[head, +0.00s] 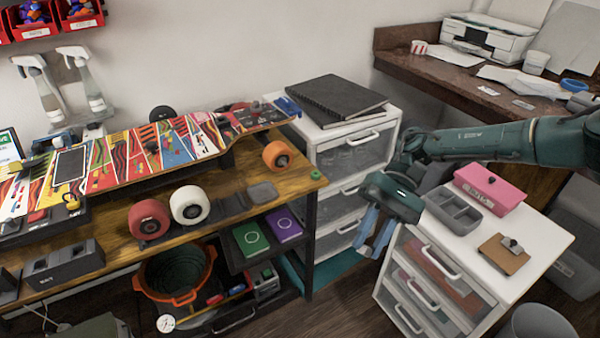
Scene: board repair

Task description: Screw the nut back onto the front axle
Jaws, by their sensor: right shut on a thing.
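The skateboard (150,150) lies along the wooden workbench, its patterned face showing. An orange wheel (277,155) shows at its right end, near a grey pad (262,192). The front axle and its thread cannot be made out. A small green piece (315,175) lies at the bench's right corner; I cannot tell whether it is a nut. My right gripper (368,248) points down between the bench and the white drawer cabinet, apart from the skateboard. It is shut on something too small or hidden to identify. My left gripper is not in view.
Red (149,219) and white (190,205) wheels stand at the bench's front edge. A black notebook (335,98) lies on the rear drawer unit. The right cabinet holds a grey tray (453,214), a pink box (489,188) and a brown block (503,255). An orange-rimmed bucket (178,297) sits below the bench.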

